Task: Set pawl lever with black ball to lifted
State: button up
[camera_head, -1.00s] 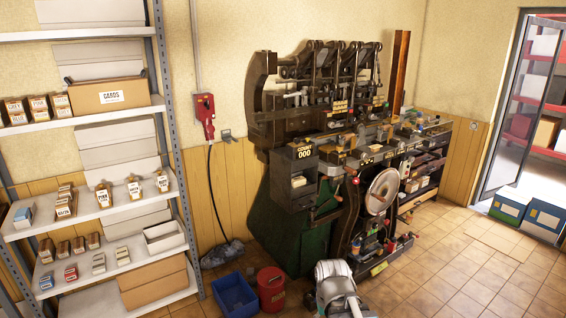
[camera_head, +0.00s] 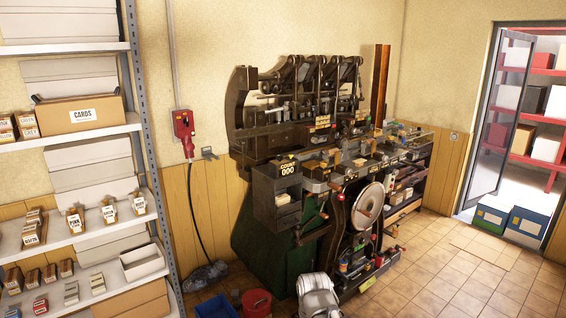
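The cam press (camera_head: 262,185) is a dark machine with a green lower body. It stands against the back wall in the middle of the head view. A row of dark levers or arms (camera_head: 318,75) runs along its top. Red-ended handles (camera_head: 323,215) stick out on its front. I cannot make out a black ball or tell which part is the pawl lever at this distance. A white and grey part of my own arm shows at the bottom edge, in front of the press. My gripper is not in view.
A shelf rack (camera_head: 145,130) with boxes stands at the left. A blue bin (camera_head: 215,306) and a red bucket (camera_head: 256,303) are on the floor before the press. Tiled floor (camera_head: 440,270) is clear at the right. An open doorway with blue boxes (camera_head: 541,222) lies beyond.

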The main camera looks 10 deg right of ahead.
aim_at(342, 123)
jog(key=z, duration=2.25)
jog(key=i, duration=2)
